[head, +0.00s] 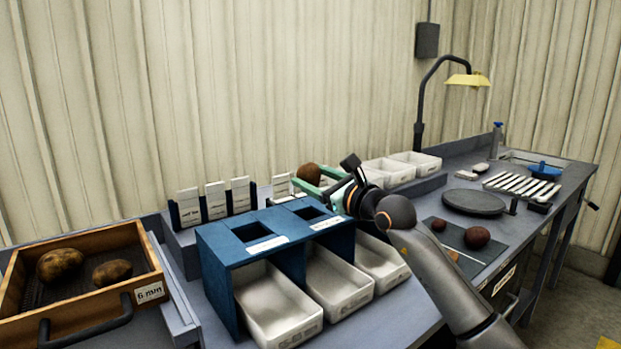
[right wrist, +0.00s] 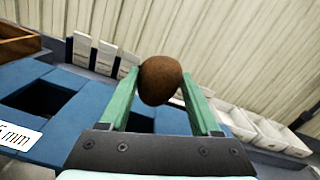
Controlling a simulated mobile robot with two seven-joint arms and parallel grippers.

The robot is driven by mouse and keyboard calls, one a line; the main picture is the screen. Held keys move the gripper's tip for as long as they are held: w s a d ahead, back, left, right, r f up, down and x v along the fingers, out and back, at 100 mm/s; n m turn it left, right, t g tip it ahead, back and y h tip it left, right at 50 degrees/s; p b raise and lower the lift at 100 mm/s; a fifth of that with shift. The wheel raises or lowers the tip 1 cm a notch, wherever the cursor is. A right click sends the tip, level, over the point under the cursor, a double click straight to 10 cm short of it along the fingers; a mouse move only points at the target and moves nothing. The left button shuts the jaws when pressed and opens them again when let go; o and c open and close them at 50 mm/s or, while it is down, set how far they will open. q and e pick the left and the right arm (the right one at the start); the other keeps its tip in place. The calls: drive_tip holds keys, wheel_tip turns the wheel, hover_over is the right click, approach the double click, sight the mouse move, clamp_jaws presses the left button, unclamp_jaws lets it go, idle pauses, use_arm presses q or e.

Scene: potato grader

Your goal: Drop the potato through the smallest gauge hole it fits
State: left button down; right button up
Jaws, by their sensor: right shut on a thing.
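My right gripper (head: 318,184) is shut on a brown potato (head: 308,175) and holds it above the back right part of the blue gauge stand (head: 216,238). In the right wrist view the potato (right wrist: 160,80) sits between the tips of the green fingers. The stand's top has square holes; a left hole (head: 252,232) and a hole farther right (head: 310,213) show. In the right wrist view a large hole (right wrist: 40,100) lies left of the gripper, and another is partly hidden behind the fingers. My left gripper is not in view.
White trays (head: 275,305) stand under the stand. A wooden crate (head: 140,255) with two potatoes is at the left. White cards (head: 215,200) stand behind. A dark mat (head: 470,245) with potatoes and a round grey plate (head: 472,202) lie right of my arm.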

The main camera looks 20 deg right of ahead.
wheel_tip(320, 180, down, 2)
drive_tip(key=shift+b, duration=0.6)
wheel_tip(320, 180, down, 2)
drive_tip(key=shift+b, duration=0.7)
wheel_tip(320, 180, down, 2)
drive_tip(key=shift+b, duration=0.65)
drive_tip(key=o, duration=1.5)
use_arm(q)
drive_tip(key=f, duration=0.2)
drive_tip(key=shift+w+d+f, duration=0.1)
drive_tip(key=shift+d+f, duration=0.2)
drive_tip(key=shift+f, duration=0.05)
use_arm(e)
drive_tip(key=shift+f, duration=0.15)
drive_tip(key=shift+f, duration=0.1)
